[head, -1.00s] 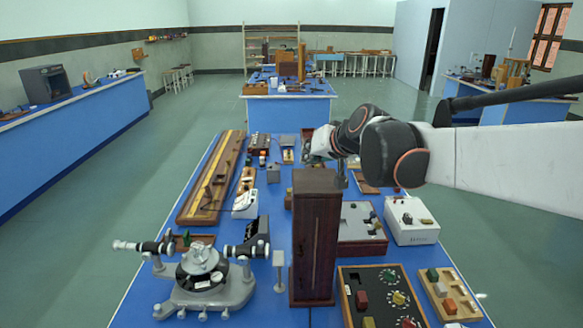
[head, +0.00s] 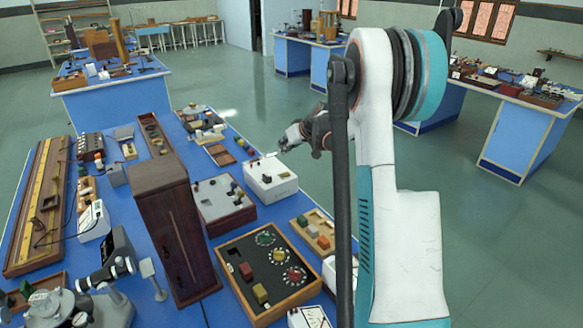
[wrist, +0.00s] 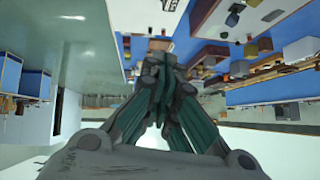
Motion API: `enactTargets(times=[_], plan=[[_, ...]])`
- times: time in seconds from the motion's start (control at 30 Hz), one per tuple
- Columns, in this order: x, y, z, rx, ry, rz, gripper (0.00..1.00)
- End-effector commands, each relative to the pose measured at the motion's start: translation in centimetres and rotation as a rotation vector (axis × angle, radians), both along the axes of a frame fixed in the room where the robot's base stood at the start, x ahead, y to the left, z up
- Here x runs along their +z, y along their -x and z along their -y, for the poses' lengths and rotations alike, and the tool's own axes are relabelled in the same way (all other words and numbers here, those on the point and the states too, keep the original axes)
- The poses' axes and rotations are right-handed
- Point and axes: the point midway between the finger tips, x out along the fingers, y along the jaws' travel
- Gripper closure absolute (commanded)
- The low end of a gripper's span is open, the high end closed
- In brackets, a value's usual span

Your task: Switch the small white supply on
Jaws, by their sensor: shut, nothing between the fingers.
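A small white box with dark knobs on its top (head: 271,181) stands near the right edge of the blue bench in the head view; it looks like the white supply. Its switch is too small to make out. My gripper (head: 284,146) is just beyond and above the box's far right corner, apart from it. In the wrist view my gripper (wrist: 160,50) has its fingers together and empty.
A tall dark wooden box (head: 172,230) stands left of the supply. A grey-topped panel (head: 215,203) is close beside it, and a wooden-framed black dial box (head: 262,275) is nearer. A white meter (head: 94,221) is at left. Floor to the right is clear.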

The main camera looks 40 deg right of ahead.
Motion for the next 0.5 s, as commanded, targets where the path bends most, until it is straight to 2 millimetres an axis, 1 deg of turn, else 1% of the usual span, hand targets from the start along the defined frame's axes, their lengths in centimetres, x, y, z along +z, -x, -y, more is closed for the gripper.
enactTargets(times=[0.03, 0.1, 0.2, 0.3, 0.5], plan=[[-1.0, 0.2, 1.3, -0.002, 0.004, -0.006, 1.00], [-2.0, 0.5, 2.5, 0.001, 0.010, -0.011, 1.00], [-2.9, 0.8, 3.5, 0.003, 0.014, -0.017, 1.00], [-3.2, 1.0, 4.0, 0.005, 0.017, -0.019, 1.00], [-3.3, 1.0, 4.0, 0.005, 0.017, -0.018, 1.00]])
